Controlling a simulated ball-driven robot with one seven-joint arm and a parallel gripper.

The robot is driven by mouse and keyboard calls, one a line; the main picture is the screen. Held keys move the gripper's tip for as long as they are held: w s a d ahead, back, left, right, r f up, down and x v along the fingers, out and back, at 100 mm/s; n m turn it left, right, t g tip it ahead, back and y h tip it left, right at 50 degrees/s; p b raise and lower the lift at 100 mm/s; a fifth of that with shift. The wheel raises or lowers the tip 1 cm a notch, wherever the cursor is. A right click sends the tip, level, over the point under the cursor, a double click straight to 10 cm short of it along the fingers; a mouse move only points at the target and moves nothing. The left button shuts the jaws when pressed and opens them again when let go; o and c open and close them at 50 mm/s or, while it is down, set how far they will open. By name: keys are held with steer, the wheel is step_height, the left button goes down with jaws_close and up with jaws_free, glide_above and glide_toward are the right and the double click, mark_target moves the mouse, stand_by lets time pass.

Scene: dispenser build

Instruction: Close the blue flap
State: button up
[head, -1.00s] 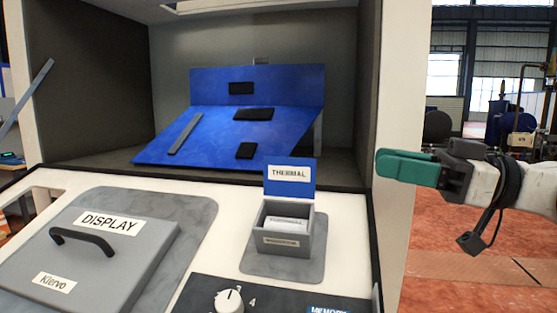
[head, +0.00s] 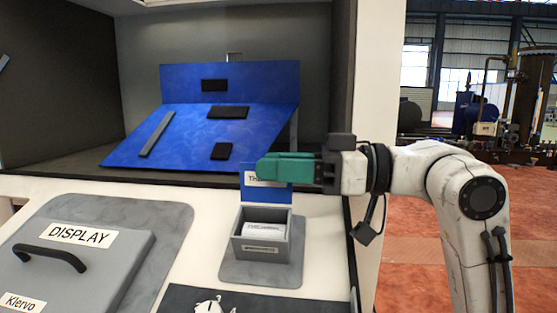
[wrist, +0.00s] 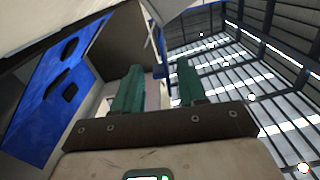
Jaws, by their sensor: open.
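The blue flap (head: 255,197) stands upright, open, at the back edge of a small grey box (head: 262,240) in the head view. Part of its "THERMAL" label shows. My gripper (head: 268,170) reaches in from the right, its green fingers overlapping the flap's upper part in the picture and hiding much of the label. I cannot tell whether the fingers touch the flap. In the wrist view the two green fingers (wrist: 157,80) are apart with nothing held between them. A white labelled item (head: 263,228) lies inside the box.
A large blue tilted panel (head: 185,140) with black pads stands in the recess behind; it also shows in the wrist view (wrist: 50,95). A grey "DISPLAY" lid (head: 85,265) with a black handle is at the left. A dark panel with a knob (head: 208,305) is in front.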

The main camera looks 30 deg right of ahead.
steer(key=shift+w+a, duration=0.1)
steer(key=shift+a, duration=0.1)
jaws_close()
stand_by(0.3)
